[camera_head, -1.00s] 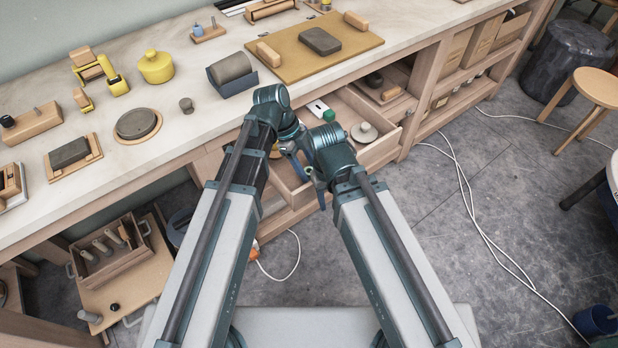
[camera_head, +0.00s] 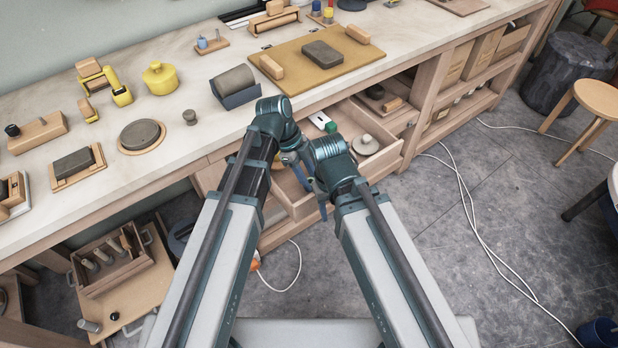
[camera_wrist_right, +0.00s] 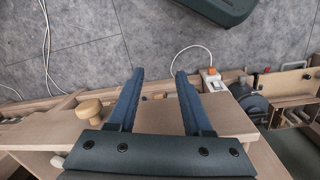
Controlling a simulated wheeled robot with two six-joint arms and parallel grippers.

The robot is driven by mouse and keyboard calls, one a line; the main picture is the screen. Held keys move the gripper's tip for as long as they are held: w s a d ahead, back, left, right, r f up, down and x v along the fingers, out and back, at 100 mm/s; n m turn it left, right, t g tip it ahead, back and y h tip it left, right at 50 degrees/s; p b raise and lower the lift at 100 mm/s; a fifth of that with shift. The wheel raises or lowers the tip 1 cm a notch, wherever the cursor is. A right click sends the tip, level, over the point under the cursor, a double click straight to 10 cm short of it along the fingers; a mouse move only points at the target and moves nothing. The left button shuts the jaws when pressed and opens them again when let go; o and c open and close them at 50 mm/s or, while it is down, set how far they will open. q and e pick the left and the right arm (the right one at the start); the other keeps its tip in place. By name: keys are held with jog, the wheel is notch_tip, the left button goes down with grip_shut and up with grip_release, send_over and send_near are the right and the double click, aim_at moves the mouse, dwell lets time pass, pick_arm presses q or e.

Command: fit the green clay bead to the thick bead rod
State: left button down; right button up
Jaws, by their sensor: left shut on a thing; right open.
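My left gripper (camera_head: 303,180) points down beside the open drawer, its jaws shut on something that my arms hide. My right gripper is open and empty in the right wrist view (camera_wrist_right: 158,73), above the wooden drawer edge; in the head view my own arm mostly hides it. I cannot make out the green clay bead for sure; a small green round thing (camera_head: 331,127) shows in the drawer beside a white object. At the far back of the bench, small coloured pieces (camera_head: 328,14) stand upright; I cannot tell whether the thick bead rod is among them.
The open drawer (camera_head: 392,158) juts out under the bench and holds a pale knobbed disc (camera_head: 366,145). A tan board (camera_head: 290,50) and a grey roll in a dark cradle (camera_head: 235,97) occupy the bench. White cables lie on the floor.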

pick_arm(q)
notch_tip(320, 180, up, 10)
jog(key=p, duration=0.9)
jog(key=shift+f, duration=0.25)
jog(key=c, duration=1.1)
grip_release()
grip_shut()
